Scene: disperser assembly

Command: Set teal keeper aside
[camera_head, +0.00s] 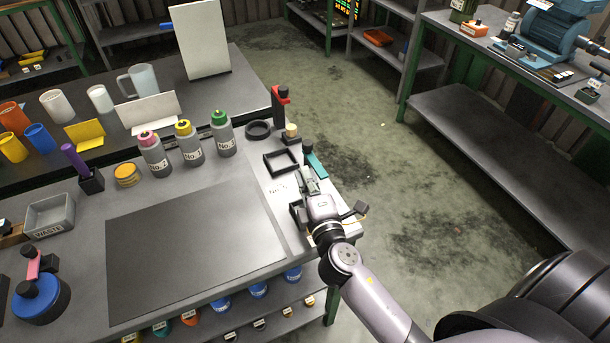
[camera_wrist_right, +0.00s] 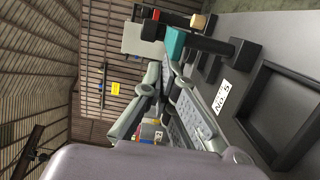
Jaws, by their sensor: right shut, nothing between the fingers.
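The teal keeper (camera_head: 317,167), a teal piece with a black knob end, lies at the right edge of the workbench, near the square black frame. In the right wrist view the teal part (camera_wrist_right: 175,44) shows with its black bar and end block, beyond my fingers. My right gripper (camera_head: 307,178) is shut and empty, just on the near side of the keeper. Its fingers (camera_wrist_right: 160,85) also show in the right wrist view. I cannot tell whether they touch the keeper. My left gripper is not in view.
A square black frame (camera_head: 281,162) and a black ring (camera_head: 258,130) lie beside the keeper. A red-and-black part (camera_head: 280,105) stands behind it. Several labelled bottles (camera_head: 222,135) stand to the left. The dark mat (camera_head: 195,245) is bare.

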